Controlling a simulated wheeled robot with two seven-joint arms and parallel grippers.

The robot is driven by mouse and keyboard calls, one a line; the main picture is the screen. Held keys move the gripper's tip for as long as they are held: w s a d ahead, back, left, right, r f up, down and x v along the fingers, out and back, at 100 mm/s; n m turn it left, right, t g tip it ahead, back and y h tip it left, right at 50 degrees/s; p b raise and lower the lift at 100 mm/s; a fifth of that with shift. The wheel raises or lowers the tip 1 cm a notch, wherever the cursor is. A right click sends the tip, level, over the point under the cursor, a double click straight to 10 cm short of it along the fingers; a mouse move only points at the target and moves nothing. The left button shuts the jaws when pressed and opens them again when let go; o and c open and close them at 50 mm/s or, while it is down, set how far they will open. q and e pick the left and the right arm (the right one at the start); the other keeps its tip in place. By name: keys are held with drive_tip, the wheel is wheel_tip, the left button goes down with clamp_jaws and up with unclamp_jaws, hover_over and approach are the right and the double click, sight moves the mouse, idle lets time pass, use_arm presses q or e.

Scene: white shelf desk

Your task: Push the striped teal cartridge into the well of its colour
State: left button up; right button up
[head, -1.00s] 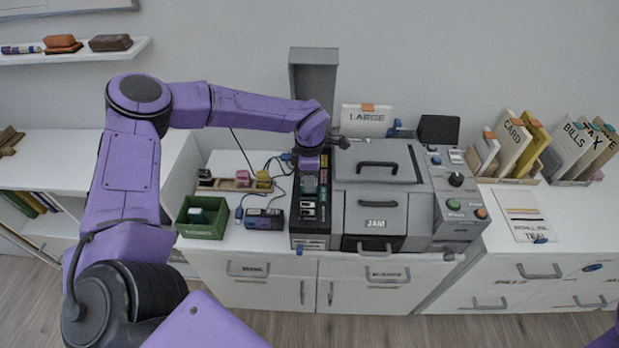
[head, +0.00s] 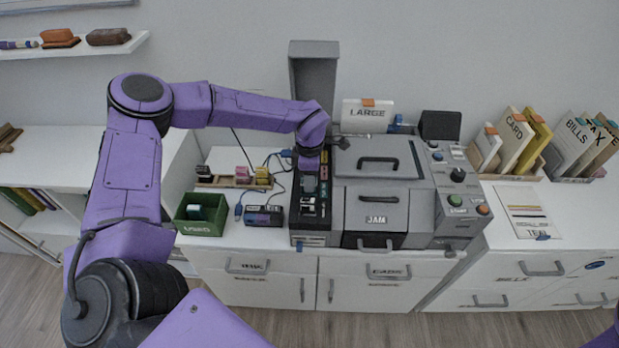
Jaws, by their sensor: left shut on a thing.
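My left gripper (head: 309,180) points down over the dark column of wells (head: 310,238) at the left side of the grey machine. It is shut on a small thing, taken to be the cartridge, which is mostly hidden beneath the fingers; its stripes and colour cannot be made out. Coloured labels run along the right edge of the column, and pale parts show in front of the fingers. Whether the cartridge is inside a well cannot be told. My right gripper is not in view.
The grey machine (head: 410,195) with lid handles and buttons stands right of the column. Left are a green bin (head: 201,227) holding a cartridge, a rail with several coloured cartridges (head: 241,180), a small black device (head: 263,216) and blue cables. A striped card (head: 527,213) lies at right.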

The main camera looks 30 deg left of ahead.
use_arm(q)
drive_tip(key=shift+f+b, duration=0.6)
drive_tip(key=shift+f, duration=0.3)
drive_tip(key=o, duration=1.1)
drive_tip(key=shift+r, duration=0.1)
drive_tip(key=r, duration=0.3)
drive_tip(key=r+b, duration=0.1)
drive_tip(key=r, duration=0.6)
drive_tip(key=shift+w+a+r+b, duration=0.15)
drive_tip(key=shift+w+r+b, duration=0.1)
drive_tip(key=shift+r+b, duration=0.05)
drive_tip(key=shift+f, duration=0.1)
